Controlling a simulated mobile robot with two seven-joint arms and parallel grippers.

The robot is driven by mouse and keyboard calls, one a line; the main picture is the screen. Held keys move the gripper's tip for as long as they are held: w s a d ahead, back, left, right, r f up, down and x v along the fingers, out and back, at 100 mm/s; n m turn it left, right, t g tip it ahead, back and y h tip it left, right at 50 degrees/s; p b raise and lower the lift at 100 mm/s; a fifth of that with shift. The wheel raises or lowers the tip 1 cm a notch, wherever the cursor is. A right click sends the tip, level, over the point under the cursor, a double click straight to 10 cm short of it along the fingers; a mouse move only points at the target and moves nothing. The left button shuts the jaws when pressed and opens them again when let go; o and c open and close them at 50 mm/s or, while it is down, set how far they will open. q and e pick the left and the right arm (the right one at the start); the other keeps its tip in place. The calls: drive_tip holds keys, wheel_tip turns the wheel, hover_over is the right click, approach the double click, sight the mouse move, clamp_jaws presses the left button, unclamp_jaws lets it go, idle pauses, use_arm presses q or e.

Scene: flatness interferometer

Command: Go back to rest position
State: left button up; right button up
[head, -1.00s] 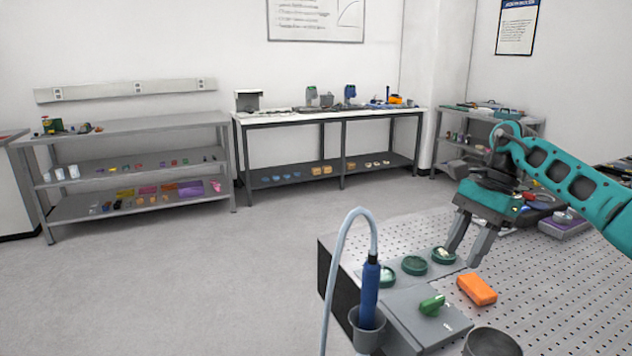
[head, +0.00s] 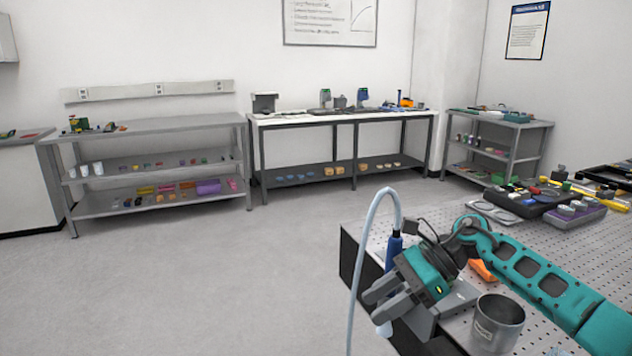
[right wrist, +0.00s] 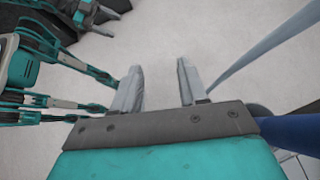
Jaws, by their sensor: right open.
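My right gripper (head: 372,307) is in front of the near left corner of the perforated table (head: 590,250), pointing left and down. Its fingers are apart with nothing between them, also in the right wrist view (right wrist: 160,82), where bare floor shows between the tips. My right arm reaches across the table from the lower right. My left gripper does not show in the head view. Teal and dark links of my own body show at the left of the right wrist view.
A blue handle (head: 394,247) with a pale hose (head: 366,235) stands close behind my right gripper. A metal cup (head: 498,325) stands beside my right arm. An orange block (head: 482,270) is partly hidden by the arm. Floor (head: 200,290) to the left is clear.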

drive_tip(key=s+a+f+m+t+y, duration=0.2)
drive_tip(key=s+a+m+t+y, duration=0.3)
drive_tip(key=a+m+t+y, duration=0.75)
drive_tip(key=s+d+f+n+h, duration=0.9)
drive_tip(key=f+n+h, duration=0.1)
drive_tip(key=n, duration=0.5)
drive_tip(key=s+d+f+n+h, duration=0.9)
drive_tip(key=f+n+h, duration=0.2)
drive_tip(key=n, duration=0.5)
drive_tip(key=shift+s+d, duration=0.35)
drive_tip(key=shift+s, duration=0.05)
